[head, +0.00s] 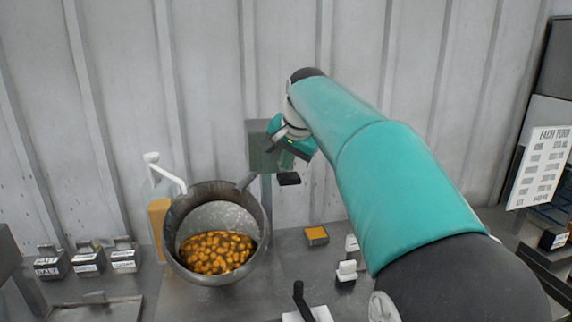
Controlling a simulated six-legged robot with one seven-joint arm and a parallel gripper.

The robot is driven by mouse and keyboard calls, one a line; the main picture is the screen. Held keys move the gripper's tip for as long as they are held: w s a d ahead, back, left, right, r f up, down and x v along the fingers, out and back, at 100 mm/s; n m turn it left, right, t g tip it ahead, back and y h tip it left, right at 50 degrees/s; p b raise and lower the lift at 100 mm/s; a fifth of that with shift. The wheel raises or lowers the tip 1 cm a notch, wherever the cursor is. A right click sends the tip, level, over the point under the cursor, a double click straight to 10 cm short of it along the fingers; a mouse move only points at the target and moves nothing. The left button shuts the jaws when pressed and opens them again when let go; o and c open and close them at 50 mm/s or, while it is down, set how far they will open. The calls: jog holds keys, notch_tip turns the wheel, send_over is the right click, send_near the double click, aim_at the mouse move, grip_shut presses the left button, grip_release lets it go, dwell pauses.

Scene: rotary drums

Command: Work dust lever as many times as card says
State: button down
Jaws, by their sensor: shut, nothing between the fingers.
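A card (545,155) headed "EACH TURN" stands at the right edge in the head view; its lines are too small to read surely. A white lever (168,172) sits on a clear hopper (158,225) with orange powder, left of the drum. No label shows which lever is the dust lever. The tilted grey drum (180,262) holds many orange-brown pieces. My gripper (275,146) is shut and empty, in front of a greenish panel, above and right of the drum and apart from the white lever.
An orange-topped block (316,236) lies right of the drum. Labelled bins (88,262) and a tray (95,312) are at left. My arm hides part of the right bench.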

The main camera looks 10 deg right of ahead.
jog(key=shift+s+f, duration=0.25)
jog(key=shift+f, duration=0.75)
dwell(0.7)
jog(key=shift+s+r, duration=0.2)
jog(key=shift+s, duration=0.05)
jog(key=shift+w+r, duration=0.1)
jog(key=shift+w, duration=0.3)
jog(key=shift+w+r, duration=0.1)
jog(key=shift+r, duration=0.4)
jog(key=shift+w+r, duration=0.3)
jog(key=shift+r, duration=0.05)
jog(key=shift+w+r, duration=0.2)
jog(key=shift+r, duration=0.5)
jog(key=shift+w+r, duration=0.15)
jog(key=shift+r, duration=0.5)
